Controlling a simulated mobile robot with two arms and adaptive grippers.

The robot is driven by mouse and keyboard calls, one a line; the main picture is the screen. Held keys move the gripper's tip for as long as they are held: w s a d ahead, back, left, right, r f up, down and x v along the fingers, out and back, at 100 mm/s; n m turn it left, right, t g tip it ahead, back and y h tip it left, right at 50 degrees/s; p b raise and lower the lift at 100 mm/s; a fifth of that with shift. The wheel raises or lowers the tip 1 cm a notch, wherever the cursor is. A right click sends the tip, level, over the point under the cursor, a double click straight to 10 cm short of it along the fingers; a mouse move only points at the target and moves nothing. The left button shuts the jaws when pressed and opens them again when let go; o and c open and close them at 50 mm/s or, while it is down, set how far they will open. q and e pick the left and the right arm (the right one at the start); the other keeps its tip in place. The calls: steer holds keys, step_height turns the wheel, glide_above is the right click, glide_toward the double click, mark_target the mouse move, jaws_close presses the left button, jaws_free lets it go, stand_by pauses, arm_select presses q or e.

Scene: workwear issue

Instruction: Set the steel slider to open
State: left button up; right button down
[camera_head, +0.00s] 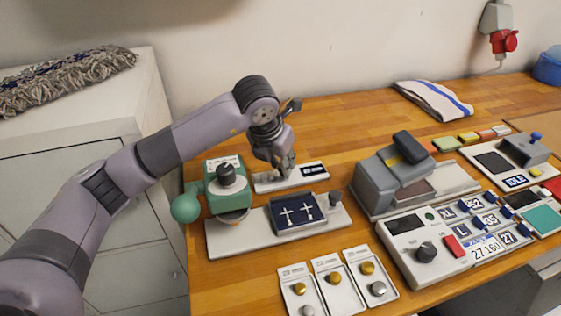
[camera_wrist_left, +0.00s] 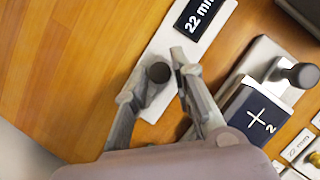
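My left gripper (camera_head: 283,176) is low over the small white timer unit (camera_head: 262,184) at the back of the bench. In the left wrist view the fingers of the left gripper (camera_wrist_left: 156,78) are spread, with the unit's round dark knob (camera_wrist_left: 159,72) between them. Gaps show beside the knob, so the fingers do not look closed on it. No part is plainly marked as the steel slider. A grey metal block with a blue knob (camera_head: 523,148) sits on a white plate at the far right. My right gripper is not in view.
A green device (camera_head: 226,189) and a dark blue tray (camera_head: 298,212) on a white base stand in front of the gripper. A grey machine (camera_head: 392,180) and a control panel (camera_head: 425,262) stand to the right. Bare wood lies behind the timer.

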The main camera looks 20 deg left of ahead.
arm_select(q)
jaws_close()
stand_by(0.4)
steer(key=shift+w+d+b, duration=0.7)
steer(key=shift+w+d, duration=0.05)
steer(key=shift+d, duration=0.35)
steer(key=shift+r, duration=0.1)
steer(key=shift+o, duration=2.3)
jaws_free()
steer(key=shift+d, duration=0.1)
